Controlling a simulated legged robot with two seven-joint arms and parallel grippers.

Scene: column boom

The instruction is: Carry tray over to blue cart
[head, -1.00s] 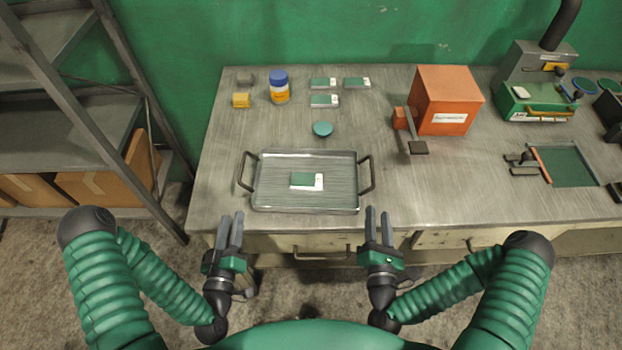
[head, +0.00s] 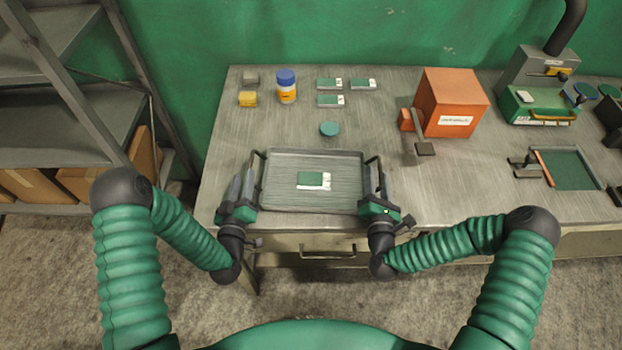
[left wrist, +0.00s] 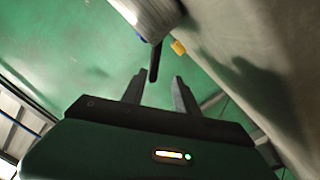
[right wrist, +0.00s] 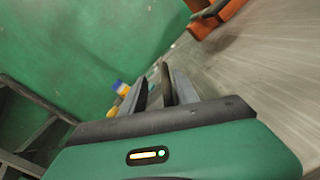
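The metal tray (head: 285,200) lies flat on the workbench, with a dark handle at each short side and a green-and-white card (head: 312,180) in it. My left gripper (head: 243,180) is at the tray's left handle (head: 260,160). In the left wrist view its fingers (left wrist: 155,92) are apart, with the dark handle between or just beyond the tips. My right gripper (head: 371,177) is at the right handle. In the right wrist view its fingers (right wrist: 160,90) are apart with the handle (right wrist: 166,82) between them. No blue cart is in view.
Behind the tray are a green disc (head: 329,129), several small cards, a blue-capped bottle (head: 287,90) and a yellow block (head: 248,98). An orange box (head: 450,100) with a lever stands to the right. Metal shelving (head: 60,125) stands left of the bench (head: 480,190).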

